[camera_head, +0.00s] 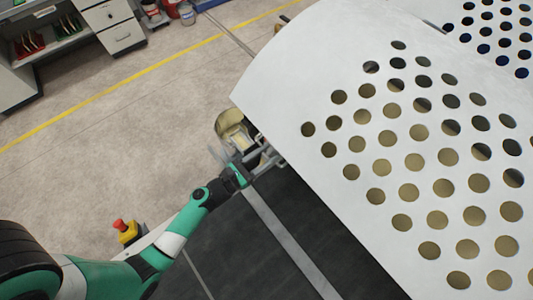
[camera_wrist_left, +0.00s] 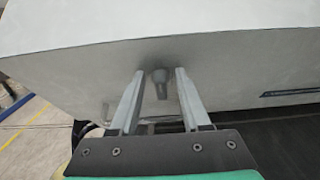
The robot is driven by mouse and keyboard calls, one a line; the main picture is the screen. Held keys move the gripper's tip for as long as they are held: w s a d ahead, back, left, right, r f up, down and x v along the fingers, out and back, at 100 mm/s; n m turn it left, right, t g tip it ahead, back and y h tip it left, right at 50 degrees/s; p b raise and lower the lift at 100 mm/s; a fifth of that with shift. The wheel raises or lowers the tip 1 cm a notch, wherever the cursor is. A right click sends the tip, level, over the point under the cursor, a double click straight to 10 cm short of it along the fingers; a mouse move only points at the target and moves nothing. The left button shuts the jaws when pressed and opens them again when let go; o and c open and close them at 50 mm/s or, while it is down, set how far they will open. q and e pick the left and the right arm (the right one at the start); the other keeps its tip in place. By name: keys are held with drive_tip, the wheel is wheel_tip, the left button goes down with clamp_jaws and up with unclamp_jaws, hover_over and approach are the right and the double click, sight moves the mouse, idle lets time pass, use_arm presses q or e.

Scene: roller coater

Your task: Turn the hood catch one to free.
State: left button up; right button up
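The white hood (camera_head: 320,60) is a large curved panel with rows of round holes, at the right of the head view. In the left wrist view its pale side face (camera_wrist_left: 70,65) fills the upper part. A small grey catch (camera_wrist_left: 161,88) sticks out of that face and points down. My left gripper (camera_head: 268,160) is at the hood's lower left edge. In the wrist view the left gripper (camera_wrist_left: 159,73) is open, one finger on each side of the catch, with gaps showing on both sides. The head view does not show the catch clearly. My right gripper is not in view.
A rounded brass-coloured part (camera_head: 229,123) sits beside the hood edge, near my left gripper. A red and yellow emergency button (camera_head: 125,230) stands at lower left. Drawer cabinets (camera_head: 112,25) are at upper left. Open floor (camera_head: 130,130) lies left of the machine.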

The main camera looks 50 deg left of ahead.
use_arm(q)
clamp_jaws()
